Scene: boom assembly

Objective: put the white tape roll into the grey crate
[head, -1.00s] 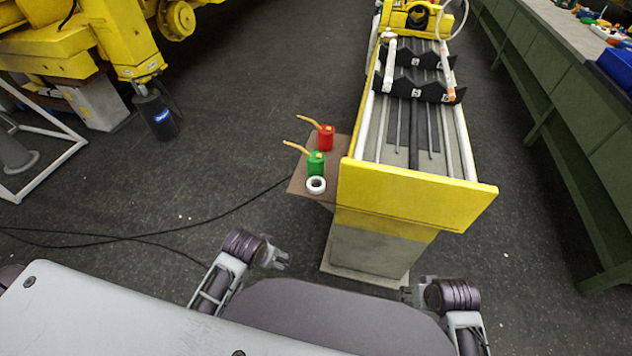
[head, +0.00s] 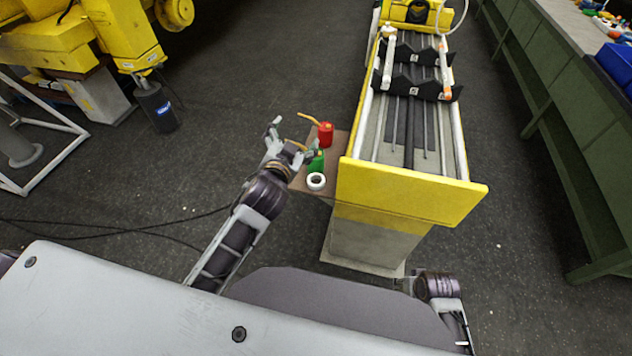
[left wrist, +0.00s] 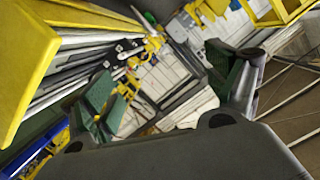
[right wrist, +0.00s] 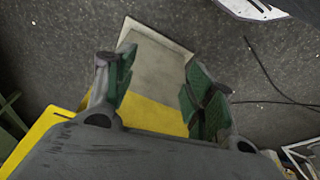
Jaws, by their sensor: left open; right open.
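The white tape roll (head: 316,181) lies flat on a small brown shelf (head: 338,152) beside the yellow-ended bench in the head view. My left gripper (head: 293,138) is open and empty, up and left of the roll, apart from it in the picture. One of its fingers covers part of a green can. The left wrist view shows the open fingers (left wrist: 174,88) but no roll. My right gripper (head: 402,284) is low near my base, open and empty, as the right wrist view (right wrist: 160,85) shows. I cannot make out a grey crate in any view.
A green can (head: 316,164) and a red can (head: 326,134) with spouts stand on the shelf behind the roll. The yellow end plate (head: 410,192) of the bench rises right of the shelf. A blue bin (head: 616,66) is at the far right.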

